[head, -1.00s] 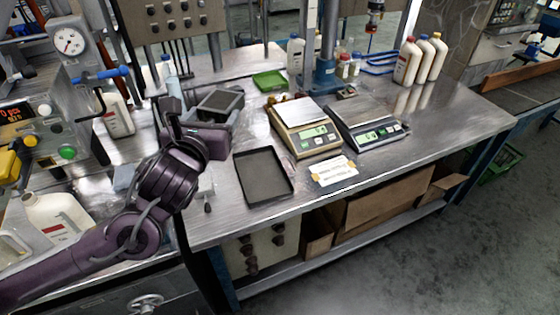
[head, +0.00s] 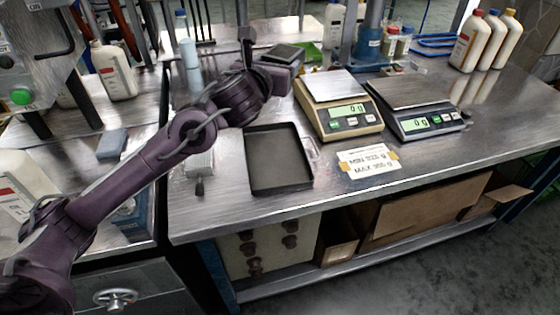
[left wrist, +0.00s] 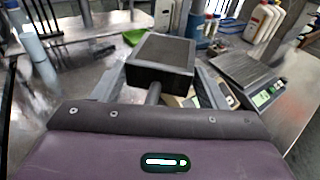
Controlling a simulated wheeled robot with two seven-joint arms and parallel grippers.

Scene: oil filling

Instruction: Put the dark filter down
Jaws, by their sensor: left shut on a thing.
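My left gripper (head: 268,66) is shut on the dark filter (head: 284,54), a square dark block with a grey top face. In the left wrist view the filter (left wrist: 162,56) sits between the two grey fingers, its top face roughly level. In the head view it appears behind the empty black tray (head: 252,184) and left of the first scale; I cannot tell its exact height above the bench. The gripper partly hides the filter's near side. My right gripper is not in view.
A beige scale (head: 372,127) and a dark scale (head: 452,122), both reading 0, stand right of the tray. A label card (head: 368,163) lies before them. A green tray (left wrist: 134,37) is behind the filter. White bottles (head: 466,48) stand at the back right. The bench's front strip is clear.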

